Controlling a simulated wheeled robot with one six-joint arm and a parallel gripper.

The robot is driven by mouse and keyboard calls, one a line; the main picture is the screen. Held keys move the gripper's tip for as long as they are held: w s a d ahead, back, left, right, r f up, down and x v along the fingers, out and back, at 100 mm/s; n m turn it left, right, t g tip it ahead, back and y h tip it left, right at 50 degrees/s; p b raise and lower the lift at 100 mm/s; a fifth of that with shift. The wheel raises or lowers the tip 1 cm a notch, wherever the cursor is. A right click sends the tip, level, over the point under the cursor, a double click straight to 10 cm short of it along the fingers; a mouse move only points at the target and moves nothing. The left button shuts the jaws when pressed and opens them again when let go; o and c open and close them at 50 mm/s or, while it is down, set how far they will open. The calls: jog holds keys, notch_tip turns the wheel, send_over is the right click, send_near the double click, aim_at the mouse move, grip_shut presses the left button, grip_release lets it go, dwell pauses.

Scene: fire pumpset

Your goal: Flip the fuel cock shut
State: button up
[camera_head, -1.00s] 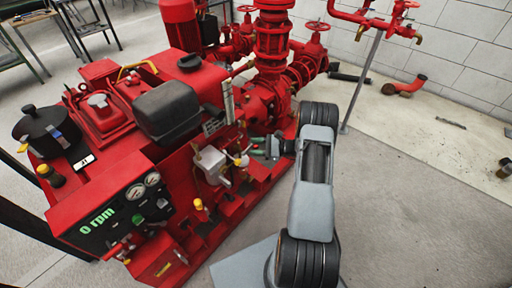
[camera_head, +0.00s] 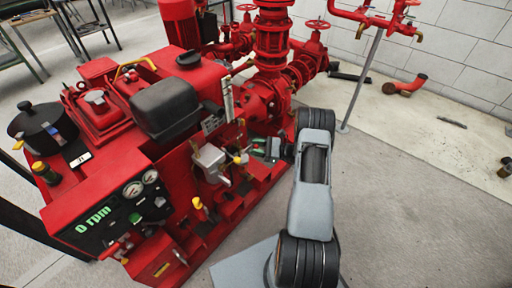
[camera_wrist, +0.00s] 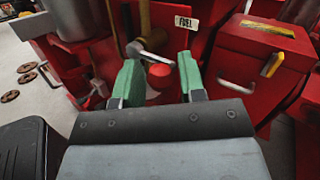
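The fuel cock shows in the wrist view as a silver lever (camera_wrist: 149,53) on an upright brass-coloured pipe (camera_wrist: 152,28), beside a white FUEL label (camera_wrist: 186,22). A round red knob-like part (camera_wrist: 160,76) sits just below the lever. My gripper (camera_wrist: 158,80) is open, with its two green fingers apart on either side of the lever and red part. Nothing is clamped between them. Whether a finger touches the lever I cannot tell. In the head view my gripper (camera_head: 259,148) is at the right side of the red engine, and the cock is too small to make out.
The red pumpset (camera_head: 110,185) fills the left, with a gauge panel (camera_head: 128,207) reading 0 rpm. A red box (camera_wrist: 258,65) with a yellow handle stands right of my fingers in the wrist view. Red pipes (camera_head: 272,45) rise behind. Floor (camera_head: 420,200) at the right is clear.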

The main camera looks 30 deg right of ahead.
jog(key=o, duration=0.3)
jog(key=shift+o, duration=0.2)
jog(key=p+v, duration=0.1)
jog(key=v, duration=1.3)
jog(key=shift+r, duration=0.1)
jog(key=s+a+r+n+g+h+p, duration=0.1)
jog(key=a+r+n+g+h+p, duration=0.4)
jog(key=r, duration=1)
jog(key=s+a+r+n+g+h+p, duration=0.15)
jog(key=a+r+n+g+p, duration=0.45)
jog(key=a+r+p, duration=0.65)
jog(key=s+a+r+n+t+h+p, duration=0.1)
jog(key=s+a+r+n+h+p, duration=0.1)
jog(key=r, duration=0.6)
jog(key=s+a+r+n+t+h+p, duration=0.2)
jog(key=s+r+n+h+p, duration=0.3)
jog(key=r, duration=0.4)
jog(key=s+a+r+n+t+h+p, duration=0.1)
jog(key=s+a+r+n+h+p, duration=0.1)
jog(key=r, duration=0.6)
jog(key=s+n+h+p, duration=0.1)
jog(key=s+n+p, duration=0.1)
jog(key=s, duration=0.1)
jog(key=shift+s+r+t+h, duration=0.15)
jog(key=shift+s+t+h, duration=0.05)
jog(key=shift+t+h, duration=0.15)
